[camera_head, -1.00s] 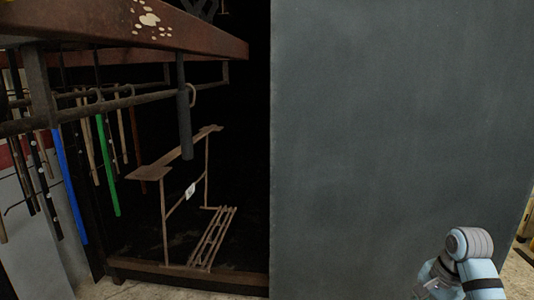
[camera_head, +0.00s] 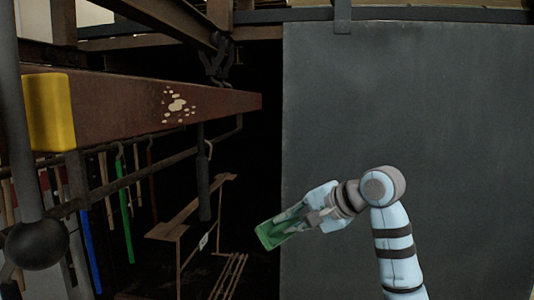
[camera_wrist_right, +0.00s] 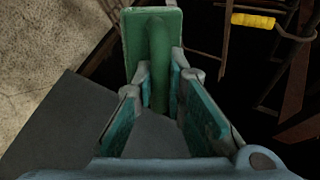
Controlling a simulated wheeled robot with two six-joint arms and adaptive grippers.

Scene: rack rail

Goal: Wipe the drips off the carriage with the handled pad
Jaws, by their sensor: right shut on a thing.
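The carriage (camera_head: 225,103) is a reddish-brown beam with a yellow end (camera_head: 50,110), at the upper left of the head view. Several cream drips (camera_head: 177,105) spot its side face. My right gripper (camera_head: 312,217) is shut on the handle of the green pad (camera_head: 270,236), below and to the right of the carriage and apart from it. In the right wrist view the pad (camera_wrist_right: 133,45) sticks out beyond the fingertips, its round handle between the fingers. My left gripper is not in view.
A large grey panel (camera_head: 430,110) stands behind my right arm. A dark grey bar (camera_head: 203,190) hangs below the carriage. A black ball (camera_head: 38,243) on a rod is at the left. Coloured poles hang behind, and a rusty frame (camera_head: 178,230) stands low.

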